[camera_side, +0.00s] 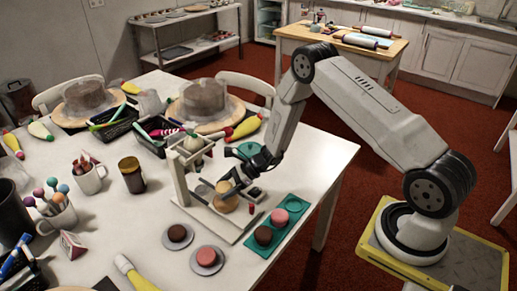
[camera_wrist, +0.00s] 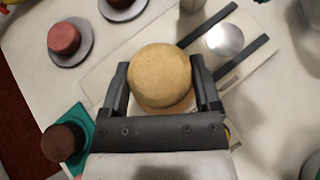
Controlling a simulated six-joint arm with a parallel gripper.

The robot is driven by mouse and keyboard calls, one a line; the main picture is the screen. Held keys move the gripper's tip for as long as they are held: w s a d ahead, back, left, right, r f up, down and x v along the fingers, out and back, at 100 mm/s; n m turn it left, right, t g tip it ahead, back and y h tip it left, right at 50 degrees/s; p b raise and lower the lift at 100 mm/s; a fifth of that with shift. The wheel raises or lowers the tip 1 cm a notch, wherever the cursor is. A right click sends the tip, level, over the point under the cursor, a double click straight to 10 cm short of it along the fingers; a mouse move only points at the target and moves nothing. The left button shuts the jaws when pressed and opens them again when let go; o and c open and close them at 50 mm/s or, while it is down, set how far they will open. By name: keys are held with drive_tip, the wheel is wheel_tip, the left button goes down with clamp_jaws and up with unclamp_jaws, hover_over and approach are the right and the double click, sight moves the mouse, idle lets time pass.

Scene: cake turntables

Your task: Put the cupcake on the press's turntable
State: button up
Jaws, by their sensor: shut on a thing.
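My gripper (camera_side: 236,188) is shut on a tan, round-topped cupcake (camera_side: 226,203). In the wrist view the cupcake (camera_wrist: 160,75) sits between the two dark fingers of my gripper (camera_wrist: 159,68). The press (camera_side: 182,178) is a pale upright frame on a flat white base. The held cupcake is over this base, in front of the frame; I cannot tell its height above it. A small round disc, apparently the turntable (camera_wrist: 224,40), lies between two dark rails in the wrist view, ahead and right of the cupcake. The cupcake is apart from it in that view.
A brown cupcake (camera_side: 177,233) and a reddish one (camera_side: 207,256) stand on grey plates in front of the press. A teal tray (camera_side: 292,203) at right holds a brown and a pink cupcake. Black bins (camera_side: 116,129), mugs and large cakes crowd the table behind and left.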

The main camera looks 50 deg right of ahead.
drive_tip(key=shift+f, duration=1.4)
drive_tip(key=shift+s+f, duration=0.1)
drive_tip(key=shift+f, duration=0.05)
drive_tip(key=o, duration=1.1)
drive_tip(key=shift+r, duration=0.2)
drive_tip(key=v, duration=1.2)
